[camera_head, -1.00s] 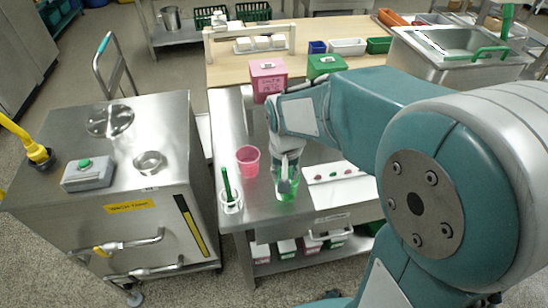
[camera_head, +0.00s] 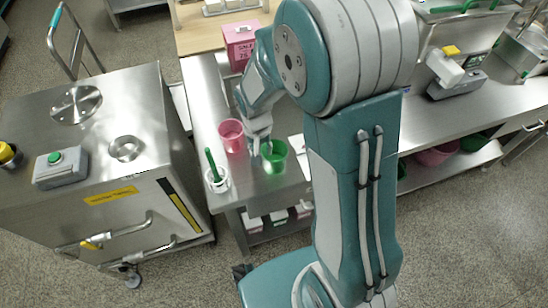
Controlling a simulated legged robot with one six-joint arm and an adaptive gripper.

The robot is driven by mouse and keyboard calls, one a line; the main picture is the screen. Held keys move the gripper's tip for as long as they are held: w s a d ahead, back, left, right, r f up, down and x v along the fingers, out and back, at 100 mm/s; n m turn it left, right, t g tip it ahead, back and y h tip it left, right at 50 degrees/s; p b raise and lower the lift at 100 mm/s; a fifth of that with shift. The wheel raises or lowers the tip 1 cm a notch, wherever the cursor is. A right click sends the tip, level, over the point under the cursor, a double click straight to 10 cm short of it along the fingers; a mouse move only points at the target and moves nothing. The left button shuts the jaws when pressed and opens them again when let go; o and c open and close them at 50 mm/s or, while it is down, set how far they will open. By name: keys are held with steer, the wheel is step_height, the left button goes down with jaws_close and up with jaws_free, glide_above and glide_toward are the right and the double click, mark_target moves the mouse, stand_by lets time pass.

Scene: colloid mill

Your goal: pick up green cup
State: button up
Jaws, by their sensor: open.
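The green cup (camera_head: 275,163) stands upright on the steel table, near its front edge. My gripper (camera_head: 262,148) is at the cup's left side near the rim, pointing down. It is open, and one finger appears to reach over or into the cup's mouth. Whether it touches the cup I cannot tell. A pink cup (camera_head: 232,136) stands just to the left and behind the green cup.
A clear container with a green stick (camera_head: 214,172) stands left of the cups. A pink box (camera_head: 240,45) is farther back. My arm hides the table's middle.

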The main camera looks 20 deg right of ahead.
mark_target(274, 158)
steer(key=f, duration=0.3)
steer(key=shift+s+d+f, duration=0.1)
steer(key=shift+d+f, duration=0.1)
steer(key=shift+f, duration=0.2)
jaws_close()
steer(key=shift+r, duration=0.1)
